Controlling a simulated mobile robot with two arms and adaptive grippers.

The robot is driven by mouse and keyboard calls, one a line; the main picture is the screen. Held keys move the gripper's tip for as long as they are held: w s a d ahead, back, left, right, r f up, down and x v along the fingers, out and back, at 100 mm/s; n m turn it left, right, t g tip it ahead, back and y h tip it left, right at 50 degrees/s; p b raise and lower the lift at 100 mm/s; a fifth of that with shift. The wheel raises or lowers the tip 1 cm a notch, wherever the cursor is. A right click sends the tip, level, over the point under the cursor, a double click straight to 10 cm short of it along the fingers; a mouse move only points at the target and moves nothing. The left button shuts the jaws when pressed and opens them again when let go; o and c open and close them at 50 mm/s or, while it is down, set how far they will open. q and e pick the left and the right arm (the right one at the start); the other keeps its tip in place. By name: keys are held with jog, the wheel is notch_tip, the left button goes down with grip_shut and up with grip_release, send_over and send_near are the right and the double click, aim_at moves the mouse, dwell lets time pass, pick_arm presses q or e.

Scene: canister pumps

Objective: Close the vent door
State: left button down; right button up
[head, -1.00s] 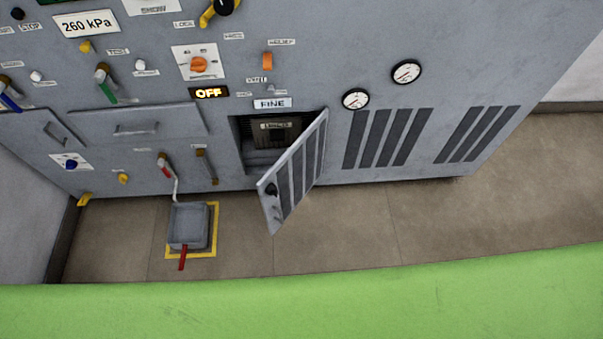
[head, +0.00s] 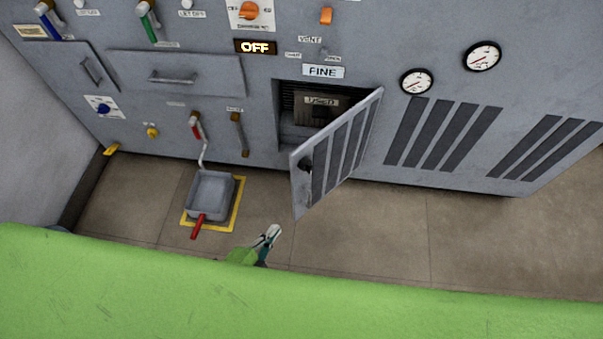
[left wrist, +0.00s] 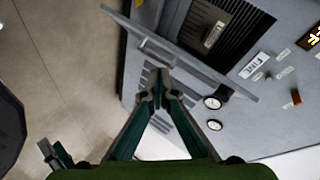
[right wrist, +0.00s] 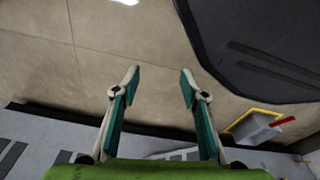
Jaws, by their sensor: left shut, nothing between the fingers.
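The vent door (head: 340,150) is a grey slatted panel with a dark knob. It stands swung open from the grey cabinet, hinged on its right side, and the opening behind it (head: 300,108) shows a block with a small label. In the left wrist view the door (left wrist: 180,55) lies edge-on just ahead of my left gripper (left wrist: 163,75), which is shut and empty. In the head view my left gripper (head: 272,232) is below and left of the door, apart from it. My right gripper (right wrist: 158,75) is open and empty over the floor, seen only in its wrist view.
A grey tray (head: 210,188) with a red handle sits on a yellow-edged floor patch left of the door. The cabinet front carries a FINE label (head: 323,71), an OFF display (head: 255,47), gauges (head: 416,81) and levers. The floor (head: 380,235) right of the door is clear.

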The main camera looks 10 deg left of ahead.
aim_at(300, 163)
pick_arm(q)
jog(key=w+d+r+m+t+h+b, duration=0.1)
jog(key=d+r+m+t+h+b, duration=0.1)
jog(key=r+m, duration=0.35)
jog(key=w+d+r+m+t+h+b, duration=0.1)
jog(key=d+r+m+t+h+b, duration=0.15)
jog(key=r, duration=0.65)
jog(key=shift+n+g+y, duration=0.25)
jog(key=shift+n+y, duration=0.05)
jog(key=shift+y, duration=0.15)
jog(key=w, duration=0.3)
jog(key=w+d, duration=0.1)
jog(key=w, duration=0.3)
jog(key=w+d+r, duration=0.1)
jog(key=w, duration=0.3)
jog(key=shift+w, duration=0.15)
jog(key=shift+w+a, duration=0.25)
pick_arm(e)
jog(key=shift+w+a+r, duration=0.1)
jog(key=shift+w+r, duration=0.2)
jog(key=shift+w, duration=0.35)
jog(key=shift+w+a+r, duration=0.1)
jog(key=shift+w+r, duration=0.2)
jog(key=shift+w, duration=0.35)
jog(key=shift+w+a+r, duration=0.1)
jog(key=shift+w+r, duration=0.2)
jog(key=shift+w, duration=0.35)
